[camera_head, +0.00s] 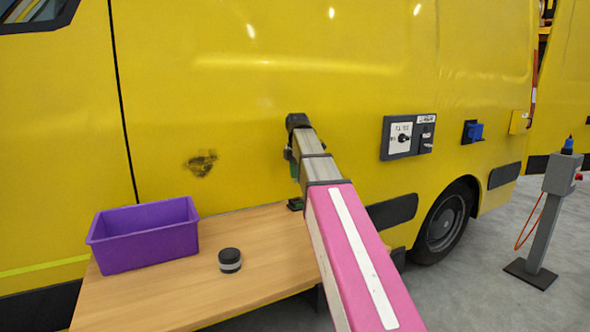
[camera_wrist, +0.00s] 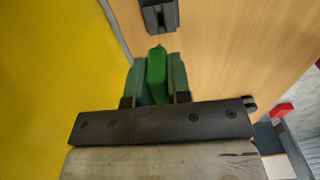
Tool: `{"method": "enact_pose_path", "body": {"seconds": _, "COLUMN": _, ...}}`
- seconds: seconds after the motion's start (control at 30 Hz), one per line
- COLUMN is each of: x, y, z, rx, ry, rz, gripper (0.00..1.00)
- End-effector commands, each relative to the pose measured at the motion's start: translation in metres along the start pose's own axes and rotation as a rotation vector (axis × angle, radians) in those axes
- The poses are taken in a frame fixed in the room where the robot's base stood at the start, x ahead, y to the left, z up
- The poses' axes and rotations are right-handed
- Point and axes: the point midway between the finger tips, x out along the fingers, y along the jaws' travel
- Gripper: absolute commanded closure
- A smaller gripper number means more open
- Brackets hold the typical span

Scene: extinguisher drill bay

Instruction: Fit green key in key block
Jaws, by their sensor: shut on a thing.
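The green key (camera_wrist: 156,76) is a bright green upright bar, held between the two darker green finger pads of my gripper (camera_wrist: 157,66) in the wrist view. The key block (camera_wrist: 159,15) is a small dark block with a slot-like groove, on the wooden bench just beyond the key's tip; a gap of bench shows between them. In the head view my gripper (camera_head: 294,170) is over the bench's back edge, close to the van side. The key block (camera_head: 295,204) shows there as a small dark shape below it, partly hidden by my arm.
The wooden bench (camera_head: 262,262) stands against the yellow van (camera_head: 220,100). A purple bin (camera_head: 145,240) sits at its left, and a dark round canister (camera_head: 230,260) in its middle. A switch panel (camera_head: 408,136) is on the van to the right. A grey post (camera_head: 548,215) stands on the floor.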

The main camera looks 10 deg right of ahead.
Motion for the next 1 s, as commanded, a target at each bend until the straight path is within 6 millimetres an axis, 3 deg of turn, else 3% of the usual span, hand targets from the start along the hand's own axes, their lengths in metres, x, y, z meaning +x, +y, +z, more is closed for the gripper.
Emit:
{"method": "enact_pose_path", "body": {"seconds": 0.5, "x": 0.042, "y": 0.000, "z": 0.000, "rx": 0.000, "ry": 0.000, "rz": -0.001, "gripper": 1.00}}
{"method": "enact_pose_path", "body": {"seconds": 1.0, "x": 0.046, "y": 0.000, "z": 0.001, "rx": 0.000, "ry": 0.000, "rz": 0.000, "gripper": 1.00}}
